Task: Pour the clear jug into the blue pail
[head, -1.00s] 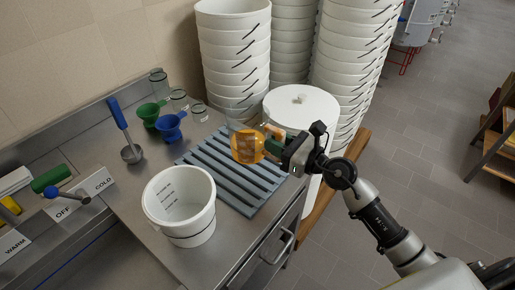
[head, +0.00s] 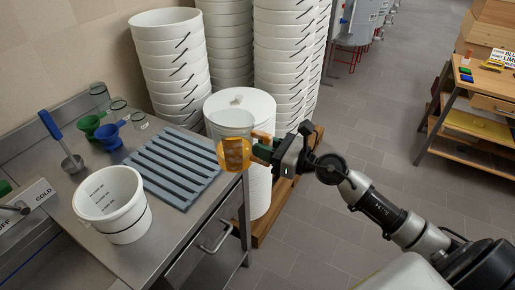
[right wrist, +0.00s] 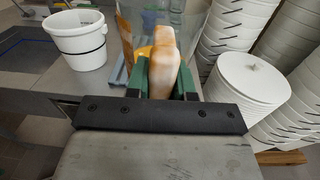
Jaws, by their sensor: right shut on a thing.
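The clear jug (head: 233,122) has amber contents in its lower part and an amber handle. It is about upright, held in the air beyond the counter's right edge, in front of a lidded white bucket. My right gripper (head: 264,150) is shut on its handle. In the right wrist view the handle (right wrist: 160,62) stands between the green fingers (right wrist: 160,82), and the jug's body is partly hidden behind it. I see no blue pail in these frames. My left gripper is not in view.
An open white bucket (head: 112,212) stands on the steel counter beside a blue-grey slatted rack (head: 168,166). Stacked white buckets (head: 172,60) and the lidded bucket (head: 255,105) stand behind. A wooden table (head: 470,112) with a sign stands at the far right. The floor between is clear.

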